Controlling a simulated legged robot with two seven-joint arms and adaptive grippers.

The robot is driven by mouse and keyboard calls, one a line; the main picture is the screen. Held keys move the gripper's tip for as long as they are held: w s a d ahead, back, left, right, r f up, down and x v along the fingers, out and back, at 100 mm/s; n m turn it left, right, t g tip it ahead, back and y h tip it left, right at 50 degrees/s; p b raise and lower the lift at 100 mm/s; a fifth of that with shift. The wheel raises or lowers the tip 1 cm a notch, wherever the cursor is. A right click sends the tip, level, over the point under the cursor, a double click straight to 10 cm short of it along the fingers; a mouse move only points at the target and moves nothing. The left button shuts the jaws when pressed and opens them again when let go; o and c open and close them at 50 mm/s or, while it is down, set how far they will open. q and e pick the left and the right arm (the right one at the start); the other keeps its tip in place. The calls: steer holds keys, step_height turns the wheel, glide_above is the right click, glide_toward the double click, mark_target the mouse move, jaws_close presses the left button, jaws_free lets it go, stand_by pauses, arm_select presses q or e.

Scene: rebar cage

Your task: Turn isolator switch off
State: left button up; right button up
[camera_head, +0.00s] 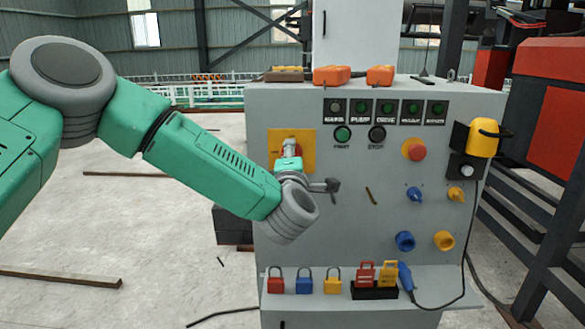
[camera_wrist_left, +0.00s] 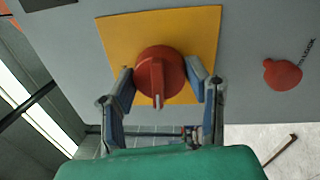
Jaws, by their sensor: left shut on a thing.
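The isolator switch is a red rotary knob (camera_head: 291,147) on a yellow square plate (camera_head: 308,138) at the upper left of the grey panel's face. In the left wrist view the red knob (camera_wrist_left: 160,75) sits in the middle of the yellow plate (camera_wrist_left: 118,35), with a raised grip bar across its face. My left gripper (camera_head: 289,160) reaches it from the left and front. In the wrist view its two fingers (camera_wrist_left: 161,80) stand on either side of the knob, shut on it. The arm and gripper hide the knob's lower part in the head view. My right gripper is not in view.
The grey cabinet (camera_head: 340,225) also carries a red emergency button (camera_head: 417,150), buttons, and blue and yellow knobs. Padlocks (camera_head: 304,281) and tags lie on the shelf below. Orange boxes (camera_head: 332,75) sit on top. A red machine (camera_head: 550,85) stands at right. Floor at left is mostly clear.

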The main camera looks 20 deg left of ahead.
arm_select(q)
steer(key=shift+f+n+b, duration=0.2)
steer(key=shift+n+b, duration=0.2)
steer(key=shift+n, duration=0.1)
steer(key=o, duration=1.2)
steer(key=shift+c, duration=0.2)
steer(key=shift+w+a, duration=0.1)
steer(key=v, duration=1.2)
